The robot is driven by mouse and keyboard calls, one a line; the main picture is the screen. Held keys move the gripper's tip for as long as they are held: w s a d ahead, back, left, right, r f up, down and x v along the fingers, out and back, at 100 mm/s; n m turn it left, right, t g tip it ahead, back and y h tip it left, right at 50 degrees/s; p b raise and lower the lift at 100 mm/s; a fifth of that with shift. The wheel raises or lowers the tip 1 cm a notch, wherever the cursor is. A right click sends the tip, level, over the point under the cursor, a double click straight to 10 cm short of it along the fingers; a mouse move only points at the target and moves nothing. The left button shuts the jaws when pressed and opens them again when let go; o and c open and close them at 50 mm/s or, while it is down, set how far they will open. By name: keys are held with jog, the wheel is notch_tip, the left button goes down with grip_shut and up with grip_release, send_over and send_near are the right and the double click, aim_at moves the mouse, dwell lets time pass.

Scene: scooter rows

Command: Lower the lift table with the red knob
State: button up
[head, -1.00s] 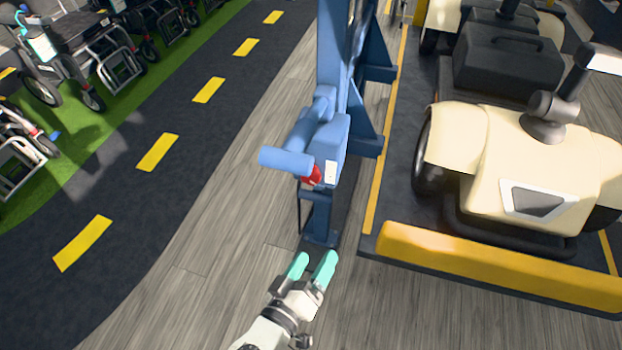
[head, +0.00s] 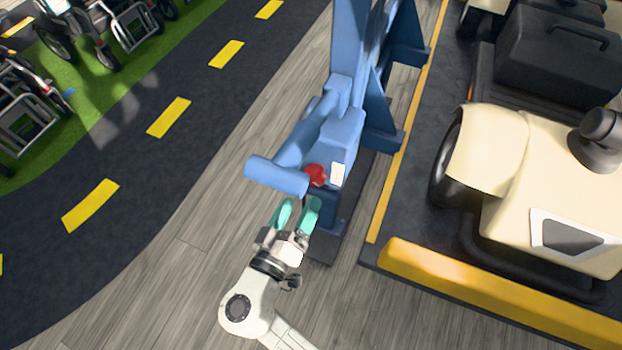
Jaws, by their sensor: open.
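The red knob (head: 316,175) sits on the near face of the blue lift post (head: 343,130), just behind a blue horizontal handle bar (head: 276,176) and beside a small white label. The bar partly hides the knob's left side. My gripper (head: 297,207) has two teal fingers, open and empty, just below the knob in the picture and apart from it. The lift table (head: 415,215) is a dark platform with a yellow front edge (head: 480,290), to the right of the post. A cream scooter (head: 505,170) stands on it.
A dark road strip with yellow dashes (head: 169,118) runs along the left. The grey plank floor (head: 200,215) between road and post is clear. Blue braces (head: 385,125) stand behind the post.

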aim_at(312, 181)
jog(key=x, duration=0.6)
jog(key=shift+w+d, duration=0.1)
jog(key=shift+w, duration=0.15)
jog(key=shift+c, duration=0.3)
jog(key=c, duration=1)
